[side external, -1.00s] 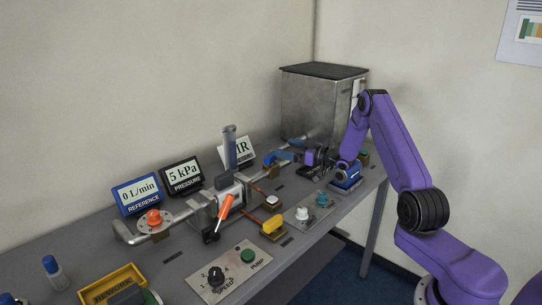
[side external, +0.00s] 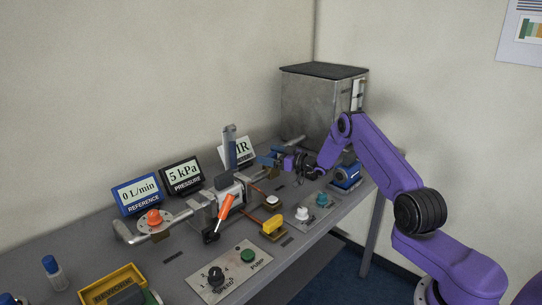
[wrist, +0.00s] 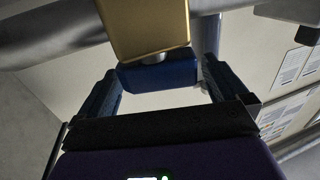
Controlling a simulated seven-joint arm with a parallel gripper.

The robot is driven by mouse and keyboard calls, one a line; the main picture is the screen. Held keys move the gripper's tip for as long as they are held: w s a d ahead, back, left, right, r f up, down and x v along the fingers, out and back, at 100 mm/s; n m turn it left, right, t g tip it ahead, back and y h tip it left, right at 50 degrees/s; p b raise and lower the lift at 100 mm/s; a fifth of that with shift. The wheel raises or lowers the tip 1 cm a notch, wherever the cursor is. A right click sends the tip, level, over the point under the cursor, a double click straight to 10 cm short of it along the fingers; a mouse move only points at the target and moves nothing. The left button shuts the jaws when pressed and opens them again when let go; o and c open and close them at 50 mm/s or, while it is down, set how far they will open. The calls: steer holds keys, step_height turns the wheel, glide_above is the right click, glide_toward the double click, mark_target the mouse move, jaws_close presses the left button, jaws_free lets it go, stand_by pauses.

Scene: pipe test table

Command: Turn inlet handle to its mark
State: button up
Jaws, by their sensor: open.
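The inlet handle appears to be the blue bar (wrist: 158,76) under a brass-coloured block (wrist: 150,28) on the pipe in the wrist view. My gripper (wrist: 160,68) is open, with one dark blue finger on each side of the bar and visible gaps to both. In the side view my gripper (side external: 277,160) is at the pipe near the metal tank, and blue handle and blue fingers are hard to tell apart there. I cannot make out the handle's mark in either view.
A grey metal tank (side external: 318,108) stands behind. An upright clear tube (side external: 230,150) and a pressure display (side external: 183,175) reading 5 kPa are to the left. White (side external: 302,213) and teal (side external: 322,199) knobs and a blue device (side external: 346,176) are near the front edge.

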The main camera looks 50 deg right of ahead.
steer(key=c, duration=1)
steer(key=shift+o, duration=0.2)
steer(key=shift+h, duration=0.3)
steer(key=shift+a+m+h, duration=0.15)
steer(key=shift+m+h, duration=0.15)
steer(key=shift+m, duration=0.1)
steer(key=shift+m+t+h, duration=0.3)
steer(key=shift+m+h, duration=0.9)
steer(key=shift+h, duration=0.7)
